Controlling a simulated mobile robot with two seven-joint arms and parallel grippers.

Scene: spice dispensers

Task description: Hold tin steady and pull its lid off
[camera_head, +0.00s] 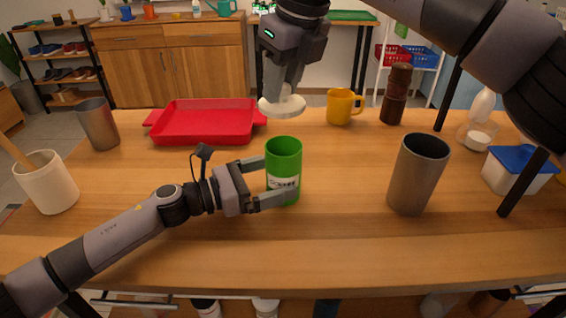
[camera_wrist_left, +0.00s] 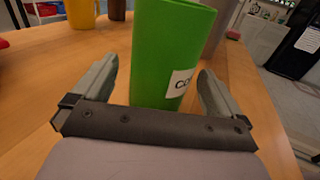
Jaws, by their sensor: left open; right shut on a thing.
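The green tin (camera_head: 284,158) stands upright on the wooden table with its top uncovered; its white label faces front. It also shows in the left wrist view (camera_wrist_left: 165,50). My left gripper (camera_head: 270,183) is open, with one finger on each side of the tin and gaps visible beside it in the left wrist view (camera_wrist_left: 155,90). My right gripper (camera_head: 280,95) comes down from above and is shut on the white lid (camera_head: 284,106). The lid hangs above and behind the tin's rim, apart from it.
A red tray (camera_head: 204,122) lies behind. A yellow mug (camera_head: 342,106) and a brown grinder (camera_head: 396,94) stand at the back. Grey cups stand at right (camera_head: 418,174) and left (camera_head: 98,123), with a cream utensil holder (camera_head: 47,182). The front middle of the table is clear.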

